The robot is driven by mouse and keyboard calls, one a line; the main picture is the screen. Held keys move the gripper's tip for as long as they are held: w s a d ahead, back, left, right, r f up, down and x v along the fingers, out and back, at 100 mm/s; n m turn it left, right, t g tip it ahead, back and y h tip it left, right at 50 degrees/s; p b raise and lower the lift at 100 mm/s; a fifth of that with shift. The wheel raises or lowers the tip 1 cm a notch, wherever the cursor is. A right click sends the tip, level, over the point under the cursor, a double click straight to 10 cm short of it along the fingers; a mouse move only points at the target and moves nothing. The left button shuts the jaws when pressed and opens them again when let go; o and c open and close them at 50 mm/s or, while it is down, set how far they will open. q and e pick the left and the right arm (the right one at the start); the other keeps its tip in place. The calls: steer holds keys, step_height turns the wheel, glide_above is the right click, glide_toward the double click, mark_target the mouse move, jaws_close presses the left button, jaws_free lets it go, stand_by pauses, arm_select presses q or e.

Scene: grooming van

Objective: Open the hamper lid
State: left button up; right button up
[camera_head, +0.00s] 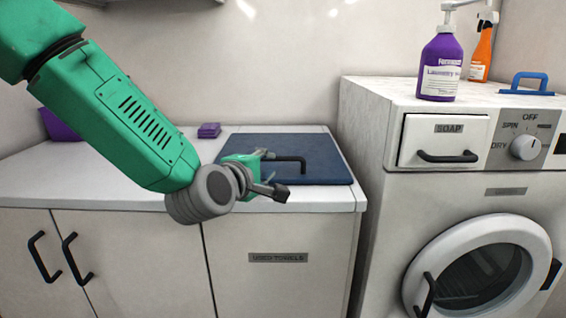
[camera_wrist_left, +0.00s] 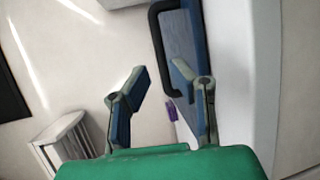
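The hamper lid (camera_head: 325,165) is a dark blue flat panel lying shut on the white counter top. A black bar handle (camera_head: 291,159) stands on it. My left gripper (camera_head: 272,172) is over the lid's left front part, close to the handle. In the left wrist view my left gripper (camera_wrist_left: 160,76) has its two fingers apart with nothing held. There the handle (camera_wrist_left: 156,45) appears beyond and partly between the fingertips, nearer the right finger, beside the blue lid (camera_wrist_left: 184,40). I cannot tell whether a finger touches it. My right gripper is not in view.
The hamper front bears a "USED TOWELS" label (camera_head: 278,257). A washing machine (camera_head: 400,210) stands right of it, higher than the counter, with a purple laundry bottle (camera_head: 440,70) and an orange spray bottle (camera_head: 482,52) on top. A small purple stack (camera_head: 209,130) lies behind the lid.

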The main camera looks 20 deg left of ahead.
mark_target(278, 161)
arm_select(q)
steer(key=x, duration=0.4)
steer(key=a+b+x, duration=0.1)
steer(key=x, duration=0.2)
steer(key=shift+f, duration=0.1)
steer(key=shift+w, duration=0.3)
steer(key=shift+w+d, duration=0.1)
steer(key=shift+d, duration=0.2)
jaws_close()
